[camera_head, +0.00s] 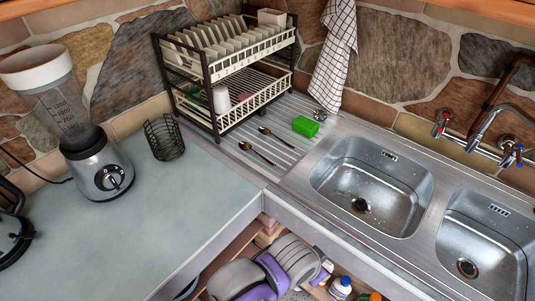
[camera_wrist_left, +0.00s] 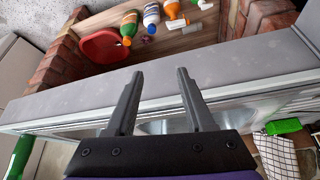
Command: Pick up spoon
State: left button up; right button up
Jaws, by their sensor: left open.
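Two dark spoons lie on the ribbed metal drainboard in the head view. One spoon (camera_head: 257,154) is nearer the counter corner. The other spoon (camera_head: 278,138) lies a little further back, beside the green sponge. My left gripper (camera_wrist_left: 159,74) is open and empty in the left wrist view. Its two fingers are apart, over the counter's front edge and an open shelf below. I cannot make out a spoon in the wrist view. My right gripper is not in view.
A green sponge (camera_head: 306,126), a dish rack (camera_head: 225,118) and a double sink (camera_head: 372,184) surround the spoons. A blender (camera_head: 100,170) and wire basket (camera_head: 164,138) stand left. Several bottles and a red bowl (camera_wrist_left: 101,46) sit on the lower shelf. The grey counter's front is clear.

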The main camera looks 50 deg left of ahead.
aim_at(245, 146)
jog(key=u, duration=2)
jog(key=l+u, duration=0.2)
jog(key=u, duration=0.25)
jog(key=i+l+u, duration=0.1)
jog(key=u, duration=0.3)
jog(key=l+u, duration=0.3)
jog(key=u, duration=0.15)
